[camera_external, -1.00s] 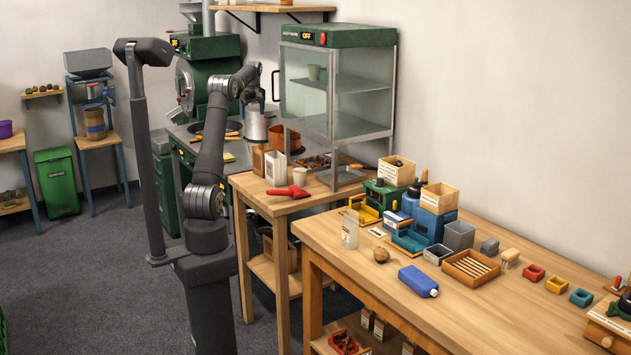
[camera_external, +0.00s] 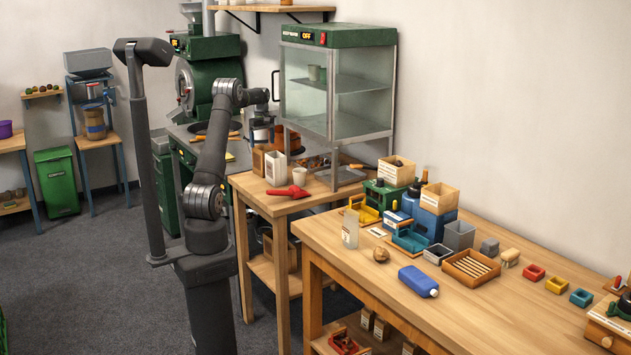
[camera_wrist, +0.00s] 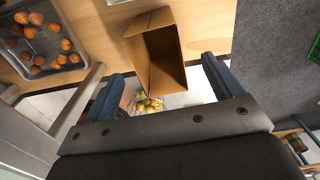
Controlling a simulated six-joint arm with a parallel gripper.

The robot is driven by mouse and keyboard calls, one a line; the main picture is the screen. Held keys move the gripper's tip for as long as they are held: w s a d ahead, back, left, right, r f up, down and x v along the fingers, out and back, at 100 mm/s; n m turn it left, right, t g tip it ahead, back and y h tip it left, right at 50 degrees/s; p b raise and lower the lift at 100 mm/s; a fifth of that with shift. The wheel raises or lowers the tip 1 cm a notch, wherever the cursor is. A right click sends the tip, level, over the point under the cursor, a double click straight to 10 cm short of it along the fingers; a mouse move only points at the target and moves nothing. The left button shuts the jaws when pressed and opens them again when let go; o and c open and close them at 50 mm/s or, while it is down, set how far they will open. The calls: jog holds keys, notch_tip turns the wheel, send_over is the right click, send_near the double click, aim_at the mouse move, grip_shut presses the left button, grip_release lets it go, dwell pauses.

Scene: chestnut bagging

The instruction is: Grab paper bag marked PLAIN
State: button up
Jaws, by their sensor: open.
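A brown open-topped paper bag (camera_wrist: 158,55) shows in the wrist view, between and just beyond the fingertips of my gripper (camera_wrist: 163,68). My gripper is open and empty, its two blue-grey fingers apart on either side of the bag's near end. No PLAIN marking is readable. In the external view my gripper (camera_external: 262,134) hangs above the small wooden table, over a brown bag (camera_external: 258,161) and a white labelled bag (camera_external: 276,168) standing side by side. I cannot tell whether either finger touches the bag.
A tray of chestnuts (camera_wrist: 45,50) lies left of the bag in the wrist view. The glass warmer cabinet (camera_external: 338,95) stands close right of my gripper in the external view. A red-handled tool (camera_external: 290,192) lies at the table's front edge.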

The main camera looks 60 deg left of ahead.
aim_at(263, 158)
notch_tip(263, 158, down, 9)
jog(key=shift+w, duration=0.1)
jog(key=c, duration=1)
